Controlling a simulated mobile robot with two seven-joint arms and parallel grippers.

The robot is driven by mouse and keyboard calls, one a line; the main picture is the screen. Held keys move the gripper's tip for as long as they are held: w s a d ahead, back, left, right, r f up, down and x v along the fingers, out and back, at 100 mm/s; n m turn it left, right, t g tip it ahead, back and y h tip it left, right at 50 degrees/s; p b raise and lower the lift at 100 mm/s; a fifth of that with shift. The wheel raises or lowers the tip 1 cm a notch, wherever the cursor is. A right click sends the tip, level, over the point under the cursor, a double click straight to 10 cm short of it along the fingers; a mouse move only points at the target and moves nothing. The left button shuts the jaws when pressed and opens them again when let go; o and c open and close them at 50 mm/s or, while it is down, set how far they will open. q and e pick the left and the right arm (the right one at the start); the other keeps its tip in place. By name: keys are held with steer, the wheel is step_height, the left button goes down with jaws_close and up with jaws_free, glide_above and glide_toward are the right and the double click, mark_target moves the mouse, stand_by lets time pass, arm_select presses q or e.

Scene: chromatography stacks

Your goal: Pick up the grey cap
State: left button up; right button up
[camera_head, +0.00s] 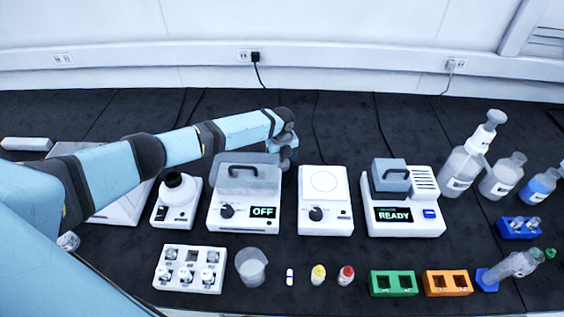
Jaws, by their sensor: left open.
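I cannot tell for sure which piece is the grey cap. A translucent grey lid (247,180) with a dark handle sits on the device reading OFF. A tall bottle (463,166) at the right has a pale top. My left gripper (287,160) is open and points down by the back right corner of the OFF device. Its fingers are small and partly hard to make out. I see nothing held in it. My right gripper is not in view.
In front are a white vial rack (189,287), a beaker (251,267), small vials, a green rack (393,292) and an orange rack (446,292). Several bottles crowd the right. The dark bench behind the devices is mostly clear.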

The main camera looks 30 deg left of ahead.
arm_select(q)
steer(key=shift+f, duration=0.7)
steer(key=c, duration=0.8)
steer(key=shift+r, duration=0.1)
